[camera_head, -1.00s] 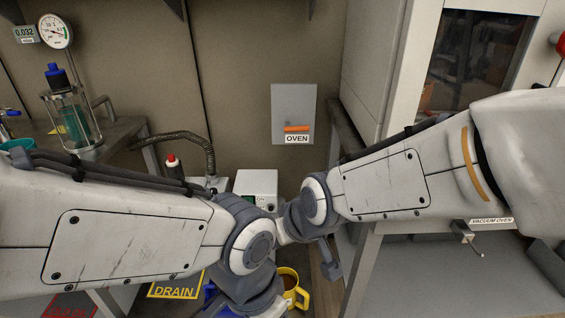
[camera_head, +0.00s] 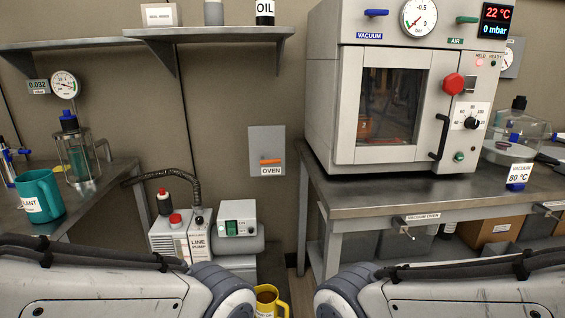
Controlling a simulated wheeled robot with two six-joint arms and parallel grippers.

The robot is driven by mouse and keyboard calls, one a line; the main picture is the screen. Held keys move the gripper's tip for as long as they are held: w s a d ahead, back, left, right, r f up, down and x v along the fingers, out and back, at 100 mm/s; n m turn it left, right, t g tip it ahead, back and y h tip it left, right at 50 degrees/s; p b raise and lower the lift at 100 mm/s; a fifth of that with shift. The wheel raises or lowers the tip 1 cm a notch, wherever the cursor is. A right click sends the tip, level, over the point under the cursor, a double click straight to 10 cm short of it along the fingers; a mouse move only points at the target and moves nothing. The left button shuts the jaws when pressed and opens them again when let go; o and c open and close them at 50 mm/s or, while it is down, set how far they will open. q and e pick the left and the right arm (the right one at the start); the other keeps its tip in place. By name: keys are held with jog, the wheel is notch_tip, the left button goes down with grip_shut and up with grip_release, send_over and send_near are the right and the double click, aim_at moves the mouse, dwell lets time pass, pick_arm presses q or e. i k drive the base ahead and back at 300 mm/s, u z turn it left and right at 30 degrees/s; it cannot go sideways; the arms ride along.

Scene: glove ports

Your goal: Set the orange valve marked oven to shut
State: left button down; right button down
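The orange valve handle (camera_head: 270,161) sits on a grey wall plate (camera_head: 266,143), above a white label reading OVEN (camera_head: 271,171). The handle lies about horizontal. The plate is on the back wall, between the left bench and the vacuum oven's bench. My two arms come in low from the left and right. Neither gripper is in the picture, and nothing touches the valve.
The vacuum oven (camera_head: 390,100) stands on the right bench (camera_head: 420,196). A line pump (camera_head: 185,238) and a yellow mug (camera_head: 268,300) stand low below the valve plate. A teal mug (camera_head: 38,195) is on the left bench. A shelf (camera_head: 150,40) hangs upper left.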

aim_at(262, 161)
jog(key=z, duration=0.2)
jog(key=i, duration=1.3)
jog(key=u, duration=0.4)
